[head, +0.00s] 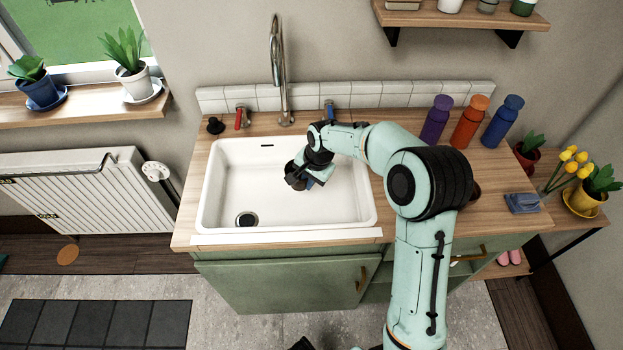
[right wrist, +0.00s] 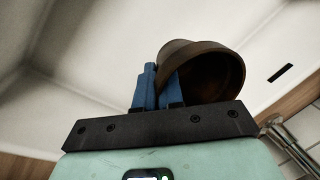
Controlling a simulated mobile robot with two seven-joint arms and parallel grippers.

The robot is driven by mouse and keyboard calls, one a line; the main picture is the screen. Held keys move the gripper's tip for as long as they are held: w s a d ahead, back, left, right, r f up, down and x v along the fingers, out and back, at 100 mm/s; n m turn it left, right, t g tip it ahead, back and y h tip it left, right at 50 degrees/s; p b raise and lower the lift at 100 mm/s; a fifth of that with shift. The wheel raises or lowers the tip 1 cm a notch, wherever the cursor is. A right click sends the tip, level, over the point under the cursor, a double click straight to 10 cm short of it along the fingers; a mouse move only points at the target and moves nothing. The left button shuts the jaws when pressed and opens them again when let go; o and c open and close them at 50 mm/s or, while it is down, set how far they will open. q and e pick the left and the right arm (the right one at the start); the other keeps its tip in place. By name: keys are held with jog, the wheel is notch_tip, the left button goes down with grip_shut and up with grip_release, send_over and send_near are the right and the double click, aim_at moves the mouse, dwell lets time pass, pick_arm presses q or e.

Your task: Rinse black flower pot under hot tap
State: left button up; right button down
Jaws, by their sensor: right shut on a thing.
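My right gripper (head: 304,182) is down inside the white sink (head: 215,180), right of its middle. In the right wrist view its blue fingers (right wrist: 158,90) are shut on the wall of the black flower pot (right wrist: 205,70), which looks dark brown there. The pot is tipped, its open mouth turned to the right of that view. In the head view the pot is mostly hidden by the gripper. The tall metal tap (head: 279,75) stands behind the sink, with a red handle (head: 242,118) on its left and a blue handle (head: 329,111) on its right. No running water shows. My left gripper is not seen.
The drain (head: 246,219) is at the sink's front left. A black stopper (head: 214,125) sits at the back left. Purple (head: 436,121), orange (head: 469,122) and blue (head: 502,122) bottles stand right of the sink. A blue sponge-like block (head: 522,203) lies at the counter's right edge.

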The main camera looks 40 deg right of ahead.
jog(key=w+f, duration=0.1)
jog(key=f, duration=0.1)
jog(key=w+f+b, duration=0.1)
jog(key=f, duration=0.1)
jog(key=w+f+b, duration=0.1)
jog(key=w, duration=0.1)
jog(key=shift+a+f, duration=0.25)
jog(key=shift+f, duration=0.15)
jog(key=shift+s+f+b, duration=0.1)
jog(key=shift+f+b, duration=0.5)
jog(key=shift+f, duration=0.1)
jog(key=shift+f, duration=0.15)
jog(key=c, duration=1.2)
grip_release()
jog(key=p+v, duration=0.1)
jog(key=v, duration=1.2)
